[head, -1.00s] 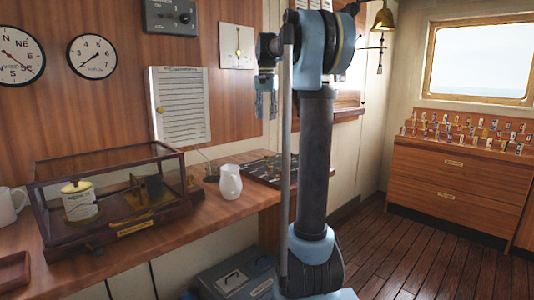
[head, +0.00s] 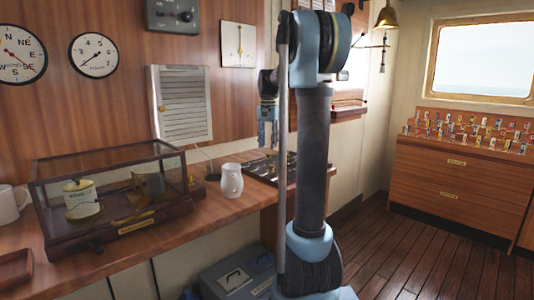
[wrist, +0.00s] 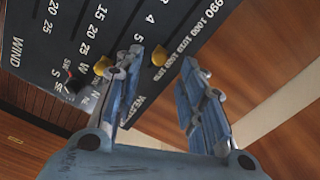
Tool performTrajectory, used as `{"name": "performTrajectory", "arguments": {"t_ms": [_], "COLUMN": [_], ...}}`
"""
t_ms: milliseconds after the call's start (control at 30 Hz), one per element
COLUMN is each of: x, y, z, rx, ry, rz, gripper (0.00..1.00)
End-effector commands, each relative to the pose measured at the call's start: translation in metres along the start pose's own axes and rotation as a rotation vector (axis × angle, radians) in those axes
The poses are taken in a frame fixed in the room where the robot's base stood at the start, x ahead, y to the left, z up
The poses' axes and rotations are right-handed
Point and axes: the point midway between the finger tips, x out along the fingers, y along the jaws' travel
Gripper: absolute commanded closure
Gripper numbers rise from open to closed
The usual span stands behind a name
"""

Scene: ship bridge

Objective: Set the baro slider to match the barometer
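A dark slider board (head: 262,168) lies on the wooden counter. In the wrist view its board face (wrist: 120,90) shows white scales marked WIND, WEATHER and pressure figures from 990 upward. A yellow knob (wrist: 158,57) sits beside the pressure figures and appears to be the baro slider. It shows between my fingers, apart from them as far as I can see. My gripper (head: 268,140) is open and empty above the board; it also shows in the wrist view (wrist: 163,62). A glass case (head: 110,195) holds a chart drum (head: 82,202), resembling a recording barometer; its reading is too small to tell.
Another yellow knob (wrist: 102,66) and a dark knob (wrist: 74,84) sit left of my fingers. A white jug (head: 231,182) stands close to the board's left side. Round dials (head: 94,56) and a white plate with a needle (head: 238,46) hang on the wall.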

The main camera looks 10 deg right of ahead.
Motion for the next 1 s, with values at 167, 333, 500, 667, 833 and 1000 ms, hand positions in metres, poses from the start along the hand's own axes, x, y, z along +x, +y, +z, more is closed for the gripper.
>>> {"name": "performTrajectory", "arguments": {"t_ms": [167, 333, 500, 667, 833, 1000], "x": [0.025, 0.038, 0.042, 0.042, 0.042, 0.042], "y": [0.000, 0.000, 0.000, 0.000, 0.000, -0.001], "z": [0.000, 0.000, 0.001, 0.001, 0.001, 0.001], "rx": [0.000, 0.000, 0.000, -0.001, -0.001, -0.001], "ry": [0.000, 0.000, 0.000, 0.000, 0.000, 0.000], "rz": [0.000, 0.000, 0.000, 0.000, 0.000, 0.000], "gripper": [0.63, 0.63, 0.63, 0.63, 0.95, 1.00]}}
